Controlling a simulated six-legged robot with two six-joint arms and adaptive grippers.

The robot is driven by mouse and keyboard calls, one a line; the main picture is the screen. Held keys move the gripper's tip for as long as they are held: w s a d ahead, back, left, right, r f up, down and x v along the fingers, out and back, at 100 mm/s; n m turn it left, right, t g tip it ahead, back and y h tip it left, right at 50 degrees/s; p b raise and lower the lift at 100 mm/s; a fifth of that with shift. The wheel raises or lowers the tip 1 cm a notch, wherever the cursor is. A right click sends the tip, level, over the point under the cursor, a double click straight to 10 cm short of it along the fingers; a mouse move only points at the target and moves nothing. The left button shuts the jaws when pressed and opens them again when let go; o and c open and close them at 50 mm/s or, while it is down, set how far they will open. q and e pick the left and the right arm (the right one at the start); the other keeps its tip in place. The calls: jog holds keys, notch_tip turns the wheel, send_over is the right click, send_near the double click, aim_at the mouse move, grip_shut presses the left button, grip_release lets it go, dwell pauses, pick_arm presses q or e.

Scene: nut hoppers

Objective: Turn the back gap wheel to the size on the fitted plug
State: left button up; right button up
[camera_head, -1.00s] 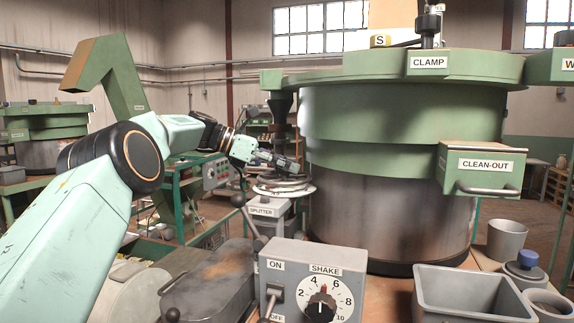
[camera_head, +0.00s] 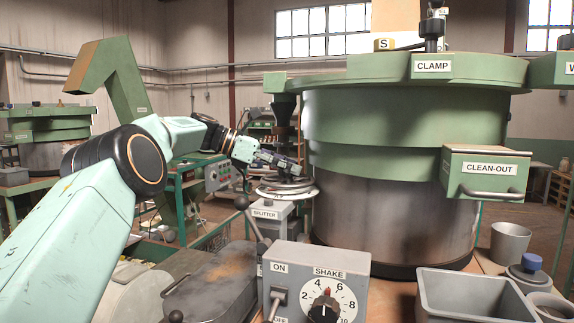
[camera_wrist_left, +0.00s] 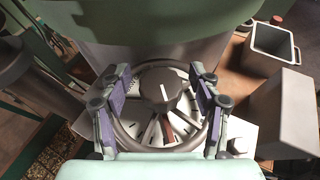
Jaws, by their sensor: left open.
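My left gripper (camera_head: 288,163) is over a round wheel (camera_head: 284,189) on top of the grey box labelled SPLITTER (camera_head: 265,223). In the left wrist view my left gripper (camera_wrist_left: 165,80) is open, with its purple finger pads on either side of the wheel's grey centre knob (camera_wrist_left: 165,92). The knob has a white pointer line. Around it is a pale dial face with dark marks and a red mark (camera_wrist_left: 169,130), inside a ring (camera_wrist_left: 122,143). I cannot read sizes on it. My right gripper is not in view.
The large hopper (camera_head: 395,225) stands close on the right, with a CLEAN-OUT drawer (camera_head: 487,172). A SHAKE control box (camera_head: 345,266) stands in front, beside a black-knobbed lever (camera_head: 242,203). A grey bin (camera_head: 440,283) and cups are at the lower right.

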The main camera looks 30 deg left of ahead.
pick_arm(q)
jog(key=shift+s+a+r, duration=0.15)
jog(key=shift+a+r, duration=0.05)
jog(key=shift+a, duration=0.1)
jog(key=v, duration=1.1)
jog(key=shift+s+a+r, duration=0.1)
jog(key=shift+s+a, duration=0.1)
jog(key=shift+s, duration=0.05)
